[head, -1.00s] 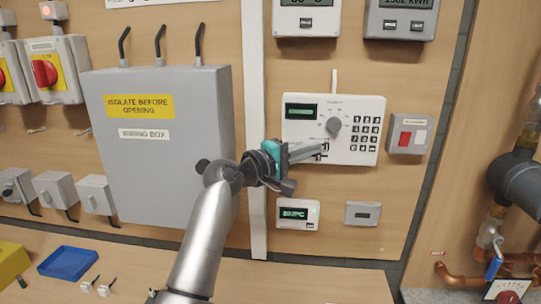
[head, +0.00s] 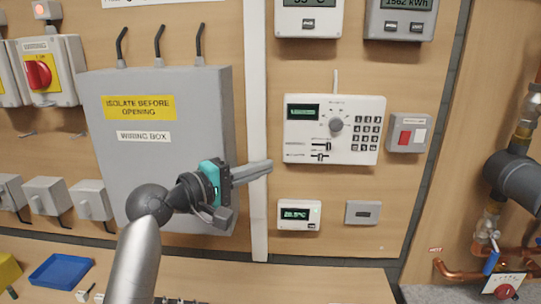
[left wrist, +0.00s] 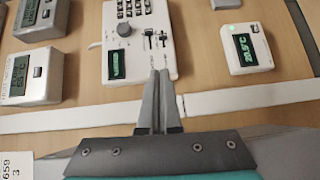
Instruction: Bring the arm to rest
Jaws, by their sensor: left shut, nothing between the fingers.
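My left gripper (head: 268,165) is in front of the white vertical strip, just right of the grey wiring box (head: 165,170). Its fingers are shut with nothing between them and point right. In the left wrist view the fingers (left wrist: 160,75) lie close together and point toward the white controller (left wrist: 140,15). The controller (head: 300,150), with a dial, keypad and two sliders, is on the wooden panel, and the gripper is apart from it in the head view. My right gripper is in neither view.
A small thermostat (head: 299,215) and a grey plate (head: 363,213) are below the controller. A switch box with a red button (head: 409,133) is to its right. A blue tray (head: 62,270) lies at lower left. Copper pipes (head: 460,272) run at lower right.

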